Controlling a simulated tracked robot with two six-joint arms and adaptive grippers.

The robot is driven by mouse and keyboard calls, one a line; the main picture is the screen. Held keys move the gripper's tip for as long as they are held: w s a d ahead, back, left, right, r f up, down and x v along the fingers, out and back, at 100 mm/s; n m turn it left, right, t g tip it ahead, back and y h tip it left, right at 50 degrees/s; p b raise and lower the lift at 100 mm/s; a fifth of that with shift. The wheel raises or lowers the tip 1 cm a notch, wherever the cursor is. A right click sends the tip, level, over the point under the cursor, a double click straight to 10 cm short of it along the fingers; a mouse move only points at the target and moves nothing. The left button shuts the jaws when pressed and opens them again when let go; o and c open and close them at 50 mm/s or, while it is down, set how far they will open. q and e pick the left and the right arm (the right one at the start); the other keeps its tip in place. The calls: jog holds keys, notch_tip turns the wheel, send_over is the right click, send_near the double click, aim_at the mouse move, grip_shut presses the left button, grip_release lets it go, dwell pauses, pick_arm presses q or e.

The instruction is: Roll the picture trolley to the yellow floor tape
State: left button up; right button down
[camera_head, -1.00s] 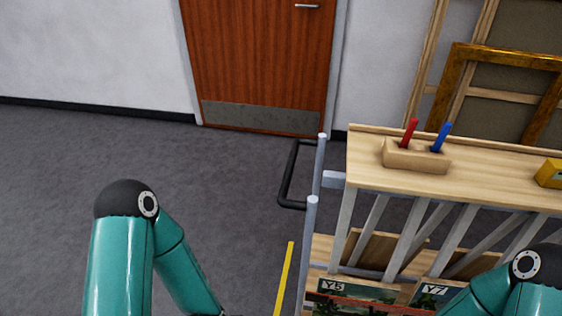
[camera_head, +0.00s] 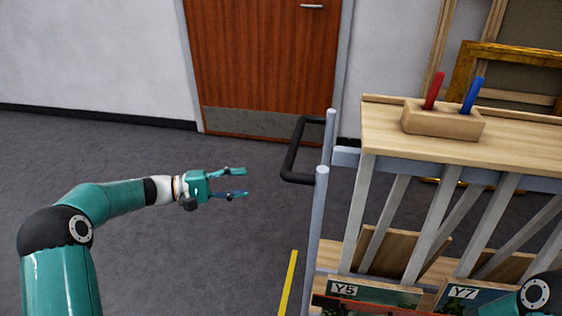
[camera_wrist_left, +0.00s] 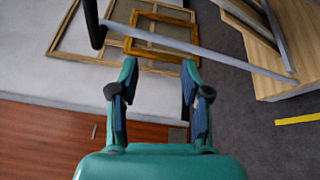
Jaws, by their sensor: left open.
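The picture trolley (camera_head: 385,139) stands at the right, with a wooden top, grey metal posts and slats, and pictures labelled Y5 and Y7 in its lower rack. Its black handle (camera_head: 288,160) sticks out from its left end. My left gripper (camera_head: 246,182) is open and empty, left of the handle and apart from it. In the left wrist view the open fingers (camera_wrist_left: 158,85) have nothing between them, and the black handle (camera_wrist_left: 93,25) shows at upper left. Yellow floor tape (camera_head: 288,284) runs beside the trolley's near left post.
A wooden block (camera_head: 440,122) with a red and a blue marker sits on the trolley top. A brown door (camera_head: 262,60) is in the back wall. Gilt frames (camera_head: 464,75) lean at the back right. The grey floor (camera_head: 120,160) at left is clear.

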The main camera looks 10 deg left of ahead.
pick_arm(q)
jog(key=a+r+m+h, duration=0.3)
jog(key=r, duration=0.5)
jog(key=b+x, duration=0.1)
jog(key=x, duration=1.5)
jog(key=shift+s+f, duration=0.1)
jog(key=shift+f, duration=0.05)
grip_shut()
